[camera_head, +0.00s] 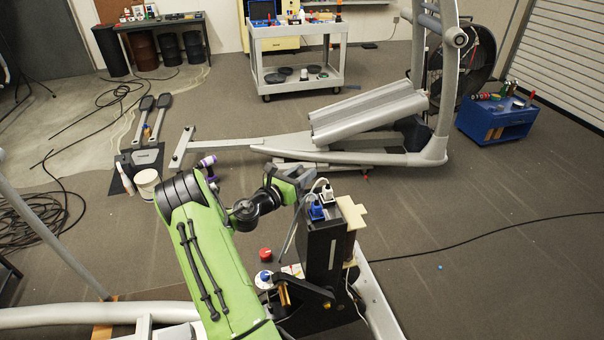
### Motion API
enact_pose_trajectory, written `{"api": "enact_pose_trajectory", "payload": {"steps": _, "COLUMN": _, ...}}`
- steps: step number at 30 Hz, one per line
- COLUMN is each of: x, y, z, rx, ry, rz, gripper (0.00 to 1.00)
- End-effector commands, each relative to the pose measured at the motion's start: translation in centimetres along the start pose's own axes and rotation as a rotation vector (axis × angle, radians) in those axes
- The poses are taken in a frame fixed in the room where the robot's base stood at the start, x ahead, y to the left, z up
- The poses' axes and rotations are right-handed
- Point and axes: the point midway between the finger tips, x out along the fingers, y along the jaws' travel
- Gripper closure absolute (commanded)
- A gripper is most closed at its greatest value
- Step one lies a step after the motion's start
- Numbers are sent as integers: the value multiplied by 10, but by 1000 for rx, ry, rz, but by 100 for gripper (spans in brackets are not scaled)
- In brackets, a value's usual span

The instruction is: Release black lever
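My green arm reaches up from the bottom of the view. My gripper (294,184) is at its far end, just left of the top of a tall black box (322,240). The gripper's fingertips are small and partly hidden, so I cannot tell whether they are open or shut, or whether they touch anything. The box carries blue-and-white connectors (317,210) on top. Dark angled parts (309,291) show at the box's foot. I cannot make out for certain which part is the black lever.
A grey elliptical machine (365,110) lies across the floor behind. A white cart (300,50) and a blue box (498,122) stand farther back. A white bucket (147,183) and a red knob-like object (265,254) are near my arm. The floor at right is mostly clear, with a cable.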

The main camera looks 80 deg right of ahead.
Motion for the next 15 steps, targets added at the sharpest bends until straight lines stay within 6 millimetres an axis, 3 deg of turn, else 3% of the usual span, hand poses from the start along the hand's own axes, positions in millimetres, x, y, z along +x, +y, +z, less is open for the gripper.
{"api": "enact_pose_trajectory", "payload": {"steps": 1, "x": 1, "y": -1, "z": 7, "rx": 5, "ry": -17, "rz": -3, "gripper": 55}}
{"api": "enact_pose_trajectory", "payload": {"steps": 4, "x": 1, "y": -1, "z": 6, "rx": 4, "ry": -14, "rz": -2, "gripper": 39}}
{"api": "enact_pose_trajectory", "payload": {"steps": 12, "x": 0, "y": 0, "z": 4, "rx": 2, "ry": -9, "rz": -1, "gripper": 39}}
{"api": "enact_pose_trajectory", "payload": {"steps": 15, "x": -9, "y": 1, "z": 3, "rx": 1, "ry": -8, "rz": 3, "gripper": 39}}
